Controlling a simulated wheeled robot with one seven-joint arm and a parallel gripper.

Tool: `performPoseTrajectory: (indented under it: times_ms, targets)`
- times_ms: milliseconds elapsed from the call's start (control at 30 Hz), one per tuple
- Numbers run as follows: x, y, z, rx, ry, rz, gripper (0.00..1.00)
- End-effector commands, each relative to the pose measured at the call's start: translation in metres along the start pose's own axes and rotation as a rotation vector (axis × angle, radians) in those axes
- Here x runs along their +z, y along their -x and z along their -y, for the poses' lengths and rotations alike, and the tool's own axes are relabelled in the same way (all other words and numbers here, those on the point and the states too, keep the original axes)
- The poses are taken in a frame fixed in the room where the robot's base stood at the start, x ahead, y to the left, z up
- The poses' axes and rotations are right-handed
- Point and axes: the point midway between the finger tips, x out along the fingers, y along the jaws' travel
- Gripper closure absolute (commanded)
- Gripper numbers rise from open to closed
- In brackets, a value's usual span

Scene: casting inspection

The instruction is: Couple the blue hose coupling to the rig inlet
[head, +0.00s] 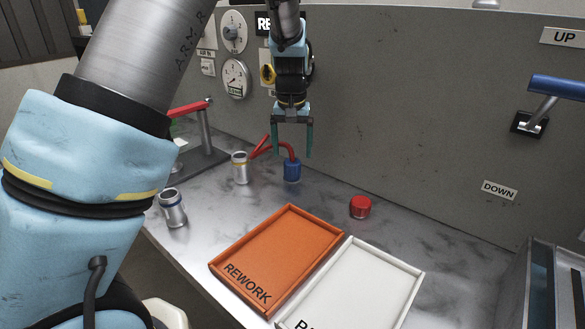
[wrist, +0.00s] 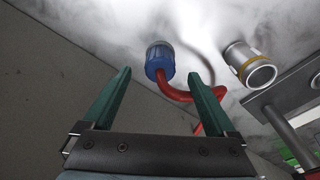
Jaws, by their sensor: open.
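The blue hose coupling (head: 292,170) stands on the metal bench with a red hose (head: 268,148) attached. My gripper (head: 292,153) is open and points down above it, the jaws empty. In the wrist view the blue coupling (wrist: 159,62) lies beyond and between my two green fingertips (wrist: 159,76), apart from them. The red hose (wrist: 178,94) runs from it behind the right finger. I cannot make out the rig inlet for certain; a rig with a red lever (head: 190,107) stands at the left, partly hidden by my arm.
A silver cylinder with a yellow band (head: 241,168) stands close left of the coupling. Another with a blue band (head: 173,208) is nearer. A red button (head: 360,207), orange REWORK tray (head: 213,267) and white tray (head: 418,275) lie to the right. A grey panel (head: 420,110) rises behind.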

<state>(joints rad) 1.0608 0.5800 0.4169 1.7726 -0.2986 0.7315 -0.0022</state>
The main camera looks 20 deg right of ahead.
Motion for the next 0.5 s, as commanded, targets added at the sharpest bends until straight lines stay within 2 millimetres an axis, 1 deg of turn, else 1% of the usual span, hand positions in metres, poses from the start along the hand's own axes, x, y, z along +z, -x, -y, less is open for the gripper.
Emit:
performPoseTrajectory:
  times_ms: [133, 367, 500]
  targets:
    - [-0.003, -0.012, 0.001, -0.001, 0.001, 0.003, 0.08]
    - [-0.006, -0.043, 0.001, -0.001, 0.000, 0.003, 0.08]
    - [-0.007, -0.052, 0.001, 0.000, 0.002, 0.000, 0.08]
